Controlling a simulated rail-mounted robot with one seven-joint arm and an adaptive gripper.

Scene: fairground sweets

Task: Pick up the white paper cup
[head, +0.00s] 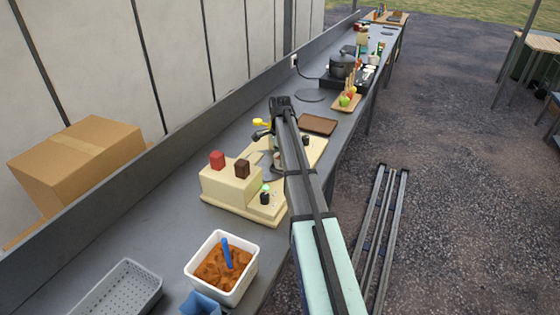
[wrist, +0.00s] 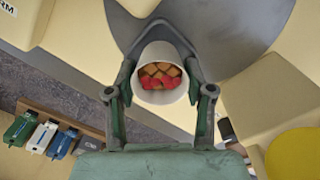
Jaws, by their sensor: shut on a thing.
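The white paper cup (wrist: 160,52) is in the middle of the wrist view, its mouth toward the camera. Brown and red pieces (wrist: 160,78) show inside it. My gripper (wrist: 160,85) has one finger on each side of the cup and is shut on it. Behind the cup is a round grey plate on the cream machine; I cannot tell whether the cup touches it. In the head view, my arm covers most of the gripper and cup by the cream machine (head: 228,187).
The machine bears a red block (head: 217,159) and a brown block (head: 242,169). Nearer stands a white tub (head: 250,275) of brown crumbs with a blue scoop. A brown tray (head: 318,123) and a pot (head: 342,64) are farther along the counter. A cardboard box (head: 75,155) is at left.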

